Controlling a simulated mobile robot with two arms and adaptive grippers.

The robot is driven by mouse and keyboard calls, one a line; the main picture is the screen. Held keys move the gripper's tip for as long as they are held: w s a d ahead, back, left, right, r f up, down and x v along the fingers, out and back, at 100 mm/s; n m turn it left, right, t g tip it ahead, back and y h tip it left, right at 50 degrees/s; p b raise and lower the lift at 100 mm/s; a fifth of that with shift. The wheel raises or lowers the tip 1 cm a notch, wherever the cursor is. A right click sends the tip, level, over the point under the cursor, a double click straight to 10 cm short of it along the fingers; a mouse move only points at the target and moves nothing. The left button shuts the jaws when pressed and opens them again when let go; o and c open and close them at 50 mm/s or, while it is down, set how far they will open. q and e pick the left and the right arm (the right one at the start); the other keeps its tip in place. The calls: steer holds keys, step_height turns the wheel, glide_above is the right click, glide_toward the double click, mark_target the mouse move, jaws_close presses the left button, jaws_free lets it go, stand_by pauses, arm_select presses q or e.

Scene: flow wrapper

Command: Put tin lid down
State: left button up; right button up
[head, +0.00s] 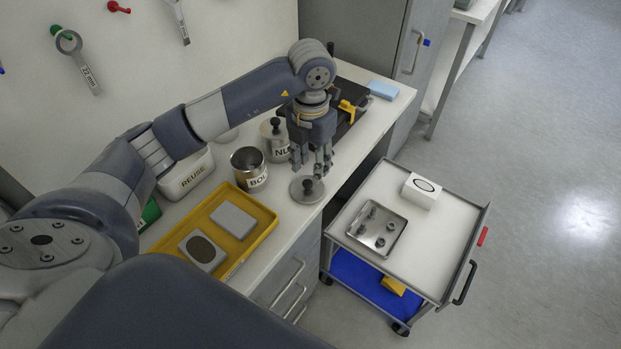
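A round grey tin lid (300,194) with a dark knob lies flat at the counter's front edge, apparently resting on the worktop. My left gripper (311,172) points down just above the lid, its fingers apart with the knob below them. It appears open and empty; contact with the knob cannot be made out. An open metal tin (249,171) labelled "BO…" stands to the left of the lid. A second tin (276,149) labelled "NU…" stands behind, with a knobbed lid on it. My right gripper is not in view.
A yellow tray (262,237) with two grey blocks and a white "REUSE" bin (187,178) sit on the counter at left. A trolley (436,248) at right carries a metal tray (352,229) with small parts and a white box (421,191).

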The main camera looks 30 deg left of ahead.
mark_target(311, 184)
arm_select(q)
step_height(311, 184, up, 6)
steer(key=shift+f, duration=0.25)
stand_by(0.5)
